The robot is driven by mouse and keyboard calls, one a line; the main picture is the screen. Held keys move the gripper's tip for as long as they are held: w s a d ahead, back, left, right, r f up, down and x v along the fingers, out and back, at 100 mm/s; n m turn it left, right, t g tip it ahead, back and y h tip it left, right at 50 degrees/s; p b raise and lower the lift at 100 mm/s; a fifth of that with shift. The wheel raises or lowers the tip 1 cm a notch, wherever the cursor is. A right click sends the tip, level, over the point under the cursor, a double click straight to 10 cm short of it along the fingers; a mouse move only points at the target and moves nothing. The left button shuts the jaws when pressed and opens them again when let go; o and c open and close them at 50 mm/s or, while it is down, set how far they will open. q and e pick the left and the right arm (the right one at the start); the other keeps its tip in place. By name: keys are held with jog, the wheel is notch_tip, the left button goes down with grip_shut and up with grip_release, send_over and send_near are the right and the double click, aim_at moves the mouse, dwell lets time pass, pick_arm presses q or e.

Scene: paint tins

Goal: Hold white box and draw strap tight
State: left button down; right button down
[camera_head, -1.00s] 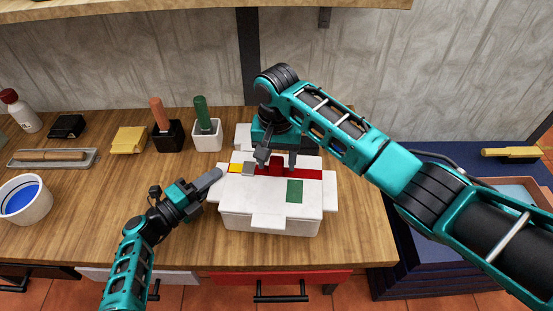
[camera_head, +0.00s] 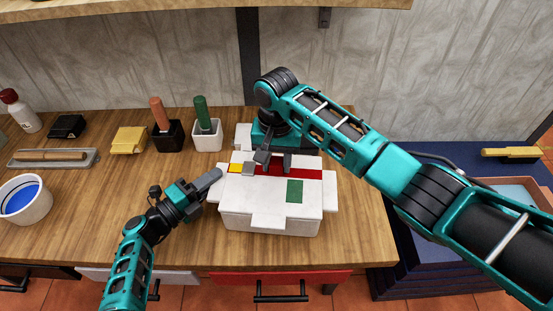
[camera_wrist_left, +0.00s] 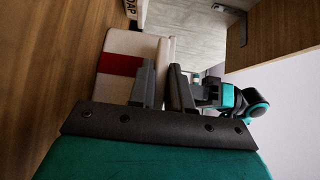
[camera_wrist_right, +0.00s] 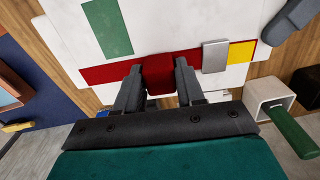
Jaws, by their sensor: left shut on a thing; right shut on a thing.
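The white box (camera_head: 270,218) stands near the table's front edge, with a green patch (camera_head: 295,190) on top. A red strap (camera_head: 308,174) crosses its top, with a grey buckle (camera_head: 249,169) and a yellow patch (camera_head: 235,168) toward the left. My left gripper (camera_head: 217,175) is shut on the box's left edge; in the left wrist view a white part of the box (camera_wrist_left: 163,52) runs between its fingers. My right gripper (camera_head: 275,164) is above the box, shut on the raised red tab (camera_wrist_right: 158,73) of the strap, right of the buckle in the head view.
A white holder (camera_head: 207,136) with a green-handled tool and a black holder (camera_head: 168,137) stand behind on the left. A yellow cloth (camera_head: 129,139), a tray (camera_head: 52,158) and a blue paint tin (camera_head: 24,200) are further left. The wood left of the box is clear.

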aim_at(298, 173)
pick_arm(q)
jog(key=shift+s+f, duration=0.2)
jog(key=shift+f, duration=0.2)
pick_arm(e)
jog(key=shift+s+d, duration=0.15)
jog(key=shift+d, duration=1.1)
jog(key=shift+s+d, duration=0.1)
jog(key=shift+d, duration=1.15)
jog(key=c, duration=0.8)
grip_release()
jog(key=shift+o, duration=0.2)
jog(key=shift+r, duration=0.4)
notch_tip(298, 173, up, 11)
